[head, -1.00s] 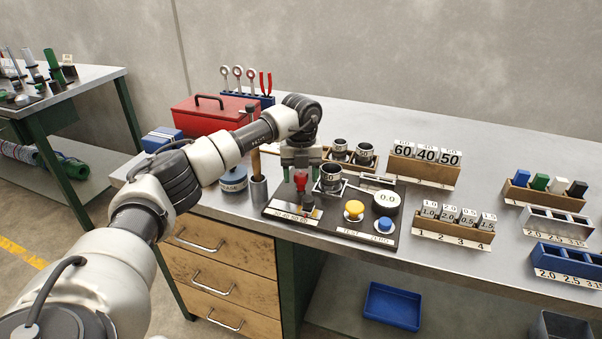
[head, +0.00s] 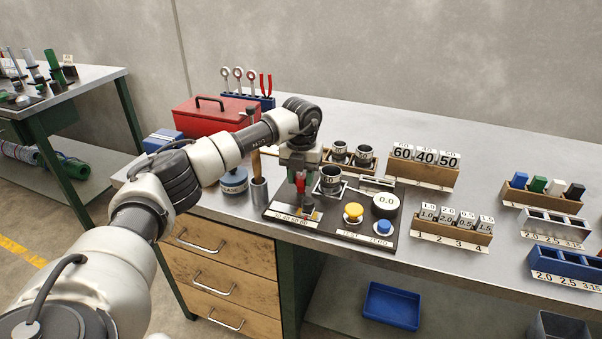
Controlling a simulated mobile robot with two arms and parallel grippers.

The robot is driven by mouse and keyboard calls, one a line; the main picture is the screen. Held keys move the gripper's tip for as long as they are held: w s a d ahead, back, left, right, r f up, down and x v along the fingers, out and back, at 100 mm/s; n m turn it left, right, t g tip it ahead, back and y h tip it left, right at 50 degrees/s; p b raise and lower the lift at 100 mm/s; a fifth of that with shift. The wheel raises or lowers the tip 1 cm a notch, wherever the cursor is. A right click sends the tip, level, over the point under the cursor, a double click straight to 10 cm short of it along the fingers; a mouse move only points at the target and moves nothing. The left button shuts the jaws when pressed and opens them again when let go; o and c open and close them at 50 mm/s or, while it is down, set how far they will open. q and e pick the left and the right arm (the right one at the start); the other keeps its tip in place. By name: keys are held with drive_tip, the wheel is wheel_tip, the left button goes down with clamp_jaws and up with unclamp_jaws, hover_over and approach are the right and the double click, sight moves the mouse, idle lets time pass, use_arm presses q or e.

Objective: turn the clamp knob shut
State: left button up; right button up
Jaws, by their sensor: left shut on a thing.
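The red clamp knob (head: 300,184) stands on a dark base board (head: 352,224) near the bench's front edge. My left gripper (head: 300,170) reaches down over it from above, shut on the knob, and its fingers hide part of it. A round metal cup (head: 330,181) sits on the board just right of the knob. My right gripper is not in view.
On the board are a yellow button (head: 353,211), a blue button (head: 384,227) and a white dial reading 0.0 (head: 386,201). Block racks (head: 421,171) stand right.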

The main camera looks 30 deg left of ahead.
sight(301, 176)
use_arm(q)
drive_tip(key=m, duration=0.3)
drive_tip(key=shift+r+m+p, duration=0.1)
drive_tip(key=shift+m+p, duration=0.3)
drive_tip(key=m, duration=0.3)
drive_tip(key=shift+m, duration=0.3)
drive_tip(key=m, duration=0.3)
drive_tip(key=shift+m+p, duration=0.3)
drive_tip(key=shift+m, duration=1.7)
drive_tip(key=o, duration=0.9)
wheel_tip(301, 176, up, 11)
drive_tip(key=shift+f+b, duration=0.15)
drive_tip(key=shift+b, duration=0.25)
